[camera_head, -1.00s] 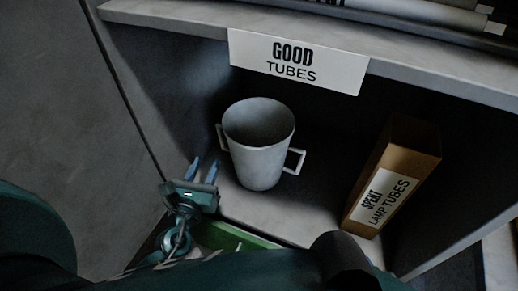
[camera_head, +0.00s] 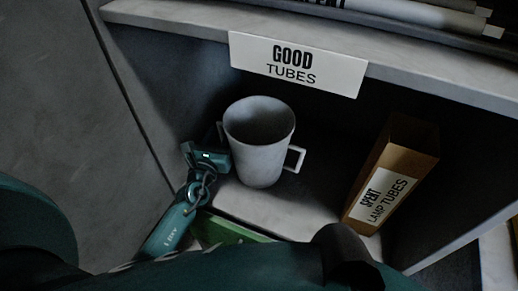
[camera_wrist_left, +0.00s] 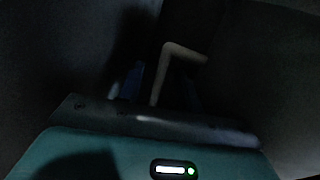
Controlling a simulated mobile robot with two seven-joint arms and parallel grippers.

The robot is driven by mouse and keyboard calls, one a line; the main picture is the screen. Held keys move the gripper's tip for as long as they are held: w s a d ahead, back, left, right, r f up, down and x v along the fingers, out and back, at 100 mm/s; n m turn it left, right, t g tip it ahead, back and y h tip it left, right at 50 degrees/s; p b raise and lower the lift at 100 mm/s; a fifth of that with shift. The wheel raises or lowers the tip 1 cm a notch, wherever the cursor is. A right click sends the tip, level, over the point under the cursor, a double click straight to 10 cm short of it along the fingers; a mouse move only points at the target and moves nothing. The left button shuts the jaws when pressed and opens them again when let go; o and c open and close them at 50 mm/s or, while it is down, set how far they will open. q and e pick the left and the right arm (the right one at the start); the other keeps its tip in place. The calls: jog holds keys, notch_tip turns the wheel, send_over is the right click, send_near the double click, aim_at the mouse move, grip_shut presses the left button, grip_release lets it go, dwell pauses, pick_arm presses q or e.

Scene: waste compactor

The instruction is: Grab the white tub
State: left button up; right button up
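The white tub (camera_head: 259,150) stands upright on the shelf floor below the GOOD TUBES label, with a handle on each side. My left gripper (camera_head: 211,150) is at its left side, by the left handle, which it partly hides in the head view. In the dark left wrist view a pale bent bar (camera_wrist_left: 166,72), seemingly the tub's handle, lies between the two bluish fingers (camera_wrist_left: 160,88). The fingers look apart, with dark gaps beside the bar. The right gripper is not in view.
A brown box (camera_head: 392,178) labelled SPENT LAMP TUBES stands right of the tub, with a gap between. The upper shelf edge (camera_head: 180,22) with the GOOD TUBES sign (camera_head: 298,64) overhangs. A side wall (camera_head: 60,110) rises at the left. A green item (camera_head: 228,231) lies below the gripper.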

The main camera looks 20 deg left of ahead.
pick_arm(q)
jog(key=shift+c, duration=0.3)
grip_shut()
dwell(0.3)
